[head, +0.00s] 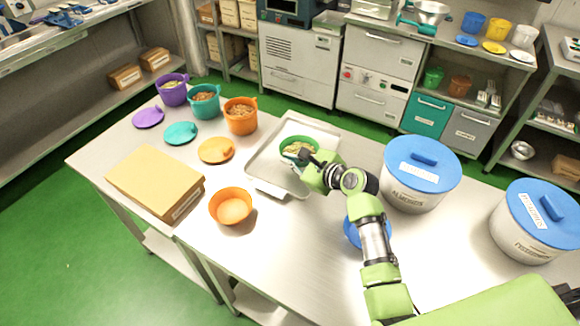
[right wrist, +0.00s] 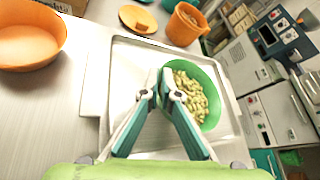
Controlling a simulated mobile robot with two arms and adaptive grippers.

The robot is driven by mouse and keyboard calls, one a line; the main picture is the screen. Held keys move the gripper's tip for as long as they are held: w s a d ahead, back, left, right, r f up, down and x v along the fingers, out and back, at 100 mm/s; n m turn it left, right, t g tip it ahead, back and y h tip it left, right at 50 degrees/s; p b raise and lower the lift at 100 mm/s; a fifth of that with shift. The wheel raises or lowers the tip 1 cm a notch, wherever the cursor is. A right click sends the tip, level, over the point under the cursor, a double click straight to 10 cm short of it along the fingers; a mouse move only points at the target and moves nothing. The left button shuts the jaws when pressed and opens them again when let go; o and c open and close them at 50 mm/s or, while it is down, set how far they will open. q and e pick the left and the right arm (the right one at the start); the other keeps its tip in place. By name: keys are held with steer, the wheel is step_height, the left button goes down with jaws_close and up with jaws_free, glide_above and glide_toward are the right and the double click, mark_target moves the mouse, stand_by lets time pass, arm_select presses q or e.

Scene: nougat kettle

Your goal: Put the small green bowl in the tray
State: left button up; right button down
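The small green bowl (head: 299,147) holds pale green nuts. It is over the inside of the shallow metal tray (head: 262,165); I cannot tell whether it touches the tray floor. In the right wrist view the bowl (right wrist: 205,84) looks roughly level, within the tray walls (right wrist: 112,75). My right gripper (head: 303,158) is at the bowl's near side. In the right wrist view its two fingers (right wrist: 158,82) straddle the bowl's rim, one inside and one outside, close together on the wall. My left gripper is not in view.
An orange bowl (head: 231,206) and a cardboard box (head: 156,183) stand left of the tray. Purple (head: 173,90), teal (head: 205,102) and orange (head: 241,117) tubs stand behind, lids beside them. Large blue-lidded pots (head: 421,165) stand right. A blue item (head: 352,232) is partly behind my arm.

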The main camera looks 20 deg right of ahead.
steer(key=shift+f, duration=1.55)
steer(key=c, duration=2.3)
jaws_free()
steer(key=v, duration=1.2)
steer(key=shift+d+b, duration=0.1)
steer(key=shift+b, duration=0.25)
